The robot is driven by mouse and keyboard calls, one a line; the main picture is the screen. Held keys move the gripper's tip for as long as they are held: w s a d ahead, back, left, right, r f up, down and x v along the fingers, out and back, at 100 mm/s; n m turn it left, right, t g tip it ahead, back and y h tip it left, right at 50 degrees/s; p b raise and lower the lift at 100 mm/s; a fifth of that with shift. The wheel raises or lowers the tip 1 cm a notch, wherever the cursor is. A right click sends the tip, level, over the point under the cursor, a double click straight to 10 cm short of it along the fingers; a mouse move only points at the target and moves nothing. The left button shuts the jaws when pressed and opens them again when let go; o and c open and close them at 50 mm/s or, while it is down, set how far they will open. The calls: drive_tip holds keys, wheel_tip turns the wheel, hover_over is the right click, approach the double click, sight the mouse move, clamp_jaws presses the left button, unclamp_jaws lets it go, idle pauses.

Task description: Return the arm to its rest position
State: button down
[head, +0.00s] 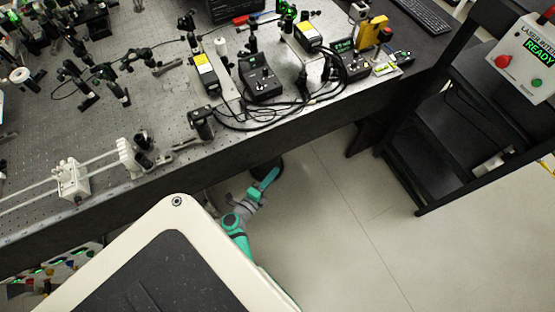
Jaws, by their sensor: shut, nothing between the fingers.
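My arm (234,224), teal and grey, is low beside the bench's front side, over the floor. It is bent, and its far end is a small teal bar at my gripper (265,181). My gripper is shut and empty, below the level of the bench top. The fingers are too small and hidden to make out one by one. It appears apart from the bench.
The optical bench (185,118) carries several mounts, cables and controllers near its front edge. A black shelf cart (440,135) stands at the right, by a white box (525,60) reading "READY". The tiled floor (335,220) between bench and cart is clear.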

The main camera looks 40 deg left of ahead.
drive_tip(key=s+d+r+n+h, duration=0.1)
drive_tip(key=s+d+r+n, duration=0.4)
drive_tip(key=d+r, duration=0.4)
drive_tip(key=s+d+r+n+h, duration=0.1)
drive_tip(key=s+d+r+n, duration=0.4)
drive_tip(key=d+r, duration=0.4)
drive_tip(key=s+d+r+n+h, duration=0.1)
drive_tip(key=s+d+r+n, duration=0.4)
drive_tip(key=d, duration=0.9)
wheel_tip(320, 180, up, 4)
drive_tip(key=shift+s+d+n+h, duration=0.25)
drive_tip(key=shift+s+n+h, duration=0.05)
drive_tip(key=shift+s, duration=0.75)
drive_tip(key=shift+a, duration=0.1)
